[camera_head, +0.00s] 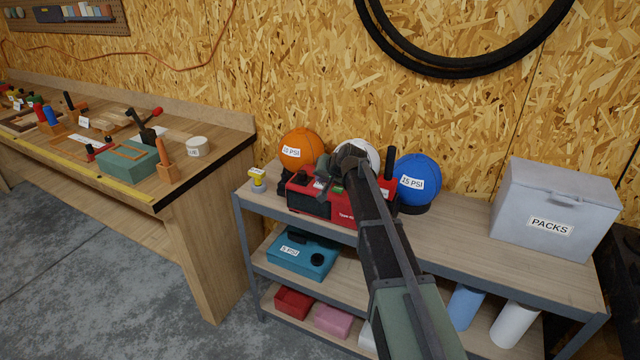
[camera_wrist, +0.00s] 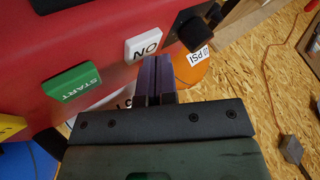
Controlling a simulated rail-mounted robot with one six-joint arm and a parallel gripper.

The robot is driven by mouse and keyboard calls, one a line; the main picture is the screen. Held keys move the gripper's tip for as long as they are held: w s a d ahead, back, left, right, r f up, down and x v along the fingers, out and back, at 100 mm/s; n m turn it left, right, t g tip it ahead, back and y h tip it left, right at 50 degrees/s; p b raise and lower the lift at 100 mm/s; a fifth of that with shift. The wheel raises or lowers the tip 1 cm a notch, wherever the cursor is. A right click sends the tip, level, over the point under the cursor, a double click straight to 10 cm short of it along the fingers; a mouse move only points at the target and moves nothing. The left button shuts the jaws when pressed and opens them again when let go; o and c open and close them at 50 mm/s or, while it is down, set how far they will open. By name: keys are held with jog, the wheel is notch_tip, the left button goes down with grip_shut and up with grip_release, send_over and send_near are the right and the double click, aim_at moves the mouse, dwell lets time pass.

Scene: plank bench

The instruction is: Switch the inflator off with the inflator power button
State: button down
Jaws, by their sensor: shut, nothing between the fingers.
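The inflator (camera_head: 310,200) is a red box on the top shelf of the grey-framed rack, partly hidden by my arm. In the wrist view its red face (camera_wrist: 60,35) carries a white button (camera_wrist: 143,45) with lettering that looks like an upside-down ON. A green START button (camera_wrist: 78,85) and a yellow button (camera_wrist: 10,126) are beside it. My gripper (camera_wrist: 153,62) is shut and empty, its fingertips close to the white button's lower edge; I cannot tell whether they touch it. In the head view my gripper (camera_head: 338,170) is at the inflator, its fingertips unclear.
A black knob (camera_wrist: 192,30) is close right of the white button. An orange ball (camera_head: 297,147), a white ball (camera_head: 358,150) and a blue ball (camera_head: 418,172) stand behind the inflator. A grey PACKS box (camera_head: 548,225) is at right, with clear shelf between.

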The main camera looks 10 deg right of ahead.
aim_at(322, 184)
jog(key=shift+r+p, duration=0.6)
jog(key=shift+r, duration=0.2)
notch_tip(322, 184, up, 5)
jog(key=p, duration=0.5)
jog(key=shift+r, duration=0.1)
dwell(0.3)
